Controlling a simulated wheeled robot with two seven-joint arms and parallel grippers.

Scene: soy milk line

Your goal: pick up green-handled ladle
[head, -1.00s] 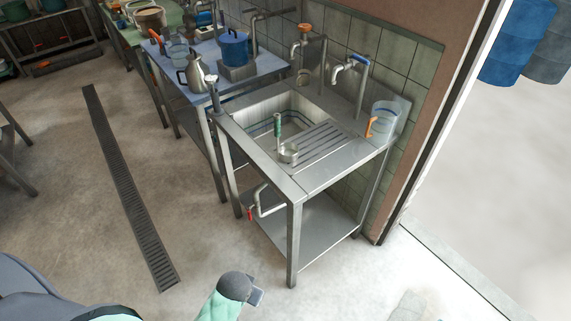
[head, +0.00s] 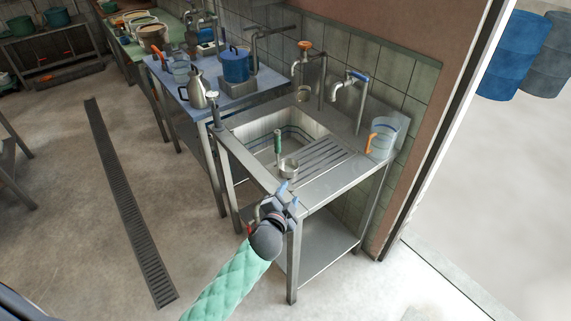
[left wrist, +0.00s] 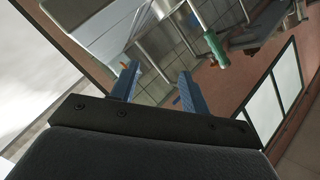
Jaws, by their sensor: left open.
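The green-handled ladle (head: 278,143) stands on the steel sink unit, its green handle upright and its metal bowl low by the drainboard slots. Its green handle also shows at the upper right of the left wrist view (left wrist: 216,48). My left gripper (head: 287,197) is at the front edge of the sink unit, nearer to me than the ladle and apart from it. In the left wrist view its two blue fingers (left wrist: 156,88) are spread with nothing between them. My right gripper is in neither view.
The sink unit has a basin (head: 262,130), a ribbed drainboard (head: 330,158), two taps and a clear jug with an orange handle (head: 382,138). A blue table (head: 200,95) behind holds a kettle (head: 198,88) and a blue pot (head: 236,66). The floor at left is open.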

